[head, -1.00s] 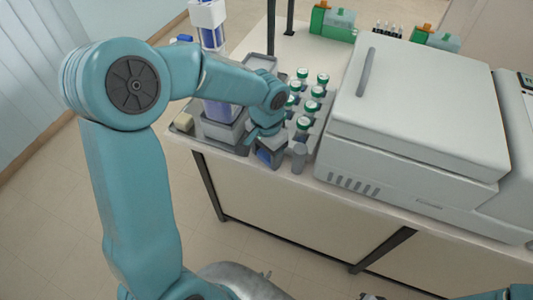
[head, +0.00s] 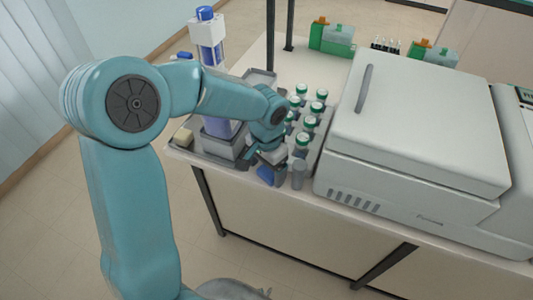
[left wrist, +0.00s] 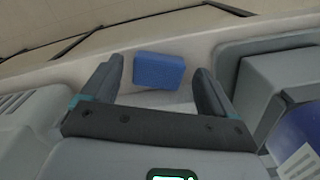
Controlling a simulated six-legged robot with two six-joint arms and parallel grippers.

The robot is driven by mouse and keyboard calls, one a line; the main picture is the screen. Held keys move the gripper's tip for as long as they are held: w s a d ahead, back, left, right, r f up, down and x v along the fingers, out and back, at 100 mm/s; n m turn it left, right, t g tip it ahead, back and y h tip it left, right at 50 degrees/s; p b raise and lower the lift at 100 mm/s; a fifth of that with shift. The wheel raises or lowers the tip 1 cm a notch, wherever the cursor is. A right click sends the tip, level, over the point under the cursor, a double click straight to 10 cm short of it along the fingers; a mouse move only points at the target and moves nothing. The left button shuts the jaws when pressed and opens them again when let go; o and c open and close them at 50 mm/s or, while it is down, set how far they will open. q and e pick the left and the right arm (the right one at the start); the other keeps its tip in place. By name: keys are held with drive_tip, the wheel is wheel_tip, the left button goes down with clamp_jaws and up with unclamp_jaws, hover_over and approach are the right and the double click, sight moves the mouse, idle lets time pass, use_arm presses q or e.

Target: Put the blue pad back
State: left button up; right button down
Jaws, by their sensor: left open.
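The blue pad (left wrist: 160,70) is a small block that shows between the two fingers in the left wrist view, with a gap on each side. It also shows as a blue patch by the bench's front edge in the head view (head: 265,175). My left gripper (left wrist: 158,78) is open around the pad's position and not closed on it. In the head view my left gripper (head: 272,162) is low at the front of the bench, partly hidden by its own wrist. My right gripper is not in view.
Several green-capped bottles (head: 310,122) stand in a rack right of my left wrist. A large white machine (head: 420,130) fills the bench's right side.

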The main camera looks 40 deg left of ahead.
sight(266, 172)
use_arm(q)
wheel_tip(266, 172, up, 11)
idle(0.3)
drive_tip(key=shift+s, duration=0.2)
idle(0.3)
